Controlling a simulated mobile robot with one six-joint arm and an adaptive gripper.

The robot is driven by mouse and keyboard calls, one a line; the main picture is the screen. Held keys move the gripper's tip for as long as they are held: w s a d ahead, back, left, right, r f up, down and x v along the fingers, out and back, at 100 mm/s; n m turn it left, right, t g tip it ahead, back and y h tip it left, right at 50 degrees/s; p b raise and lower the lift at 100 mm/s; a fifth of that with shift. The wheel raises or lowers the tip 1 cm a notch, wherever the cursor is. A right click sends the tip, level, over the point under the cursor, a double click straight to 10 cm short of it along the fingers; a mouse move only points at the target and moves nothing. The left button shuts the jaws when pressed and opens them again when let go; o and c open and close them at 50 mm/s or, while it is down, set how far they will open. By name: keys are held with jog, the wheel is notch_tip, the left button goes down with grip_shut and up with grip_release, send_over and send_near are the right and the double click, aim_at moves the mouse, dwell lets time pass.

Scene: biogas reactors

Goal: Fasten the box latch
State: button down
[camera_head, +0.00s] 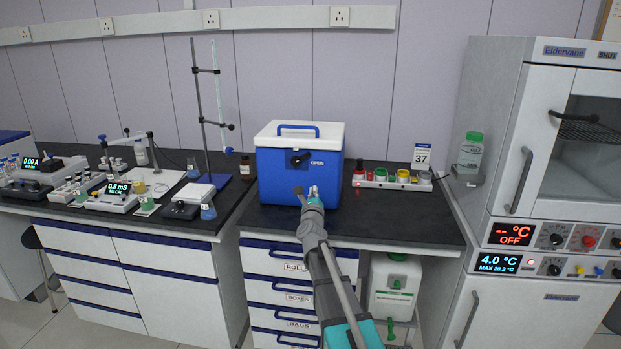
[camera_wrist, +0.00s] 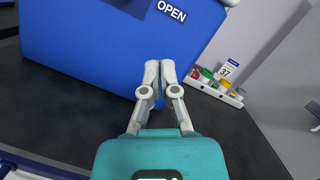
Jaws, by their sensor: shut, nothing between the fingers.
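A blue cooler box (camera_head: 300,180) with a white lid (camera_head: 299,134) stands on the dark bench top. A black latch (camera_head: 299,158) is on its front, with a label reading OPEN (camera_head: 317,163) to its right. The lid looks closed. My gripper (camera_head: 314,190) is in front of the lower right part of the box, below the latch. In the wrist view my gripper (camera_wrist: 160,63) is shut and empty, with its fingertips by the blue box wall (camera_wrist: 90,50). The OPEN label (camera_wrist: 171,10) shows at the top there, and the latch is not clearly visible.
A rack of colored jars (camera_head: 392,179) and a card reading 37 (camera_head: 422,156) stand right of the box. A brown bottle (camera_head: 245,167) and a burette stand (camera_head: 205,110) are to the left. The bench front right of my gripper is clear.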

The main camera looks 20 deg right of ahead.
jog(key=p, duration=0.2)
send_near(310, 158)
jog(key=w+d, duration=0.1)
jog(key=w+d+f, duration=0.1)
jog(key=w, duration=0.1)
jog(key=w+d+f, duration=0.1)
jog(key=w, duration=0.1)
jog(key=shift+w+d+f, duration=0.1)
jog(key=shift+w+d, duration=0.05)
jog(key=shift+d, duration=0.1)
jog(key=shift+w+a+r+p, duration=0.15)
jog(key=shift+a+r+p, duration=0.15)
jog(key=shift+r+p, duration=0.3)
jog(key=shift+w+a+r+p, duration=0.1)
jog(key=shift+a+r+p, duration=0.15)
jog(key=shift+r+p, duration=0.3)
jog(key=shift+w+a+r+p, duration=0.15)
jog(key=shift+a+r+p, duration=0.15)
jog(key=shift+r+p, duration=0.3)
jog(key=shift+d, duration=0.15)
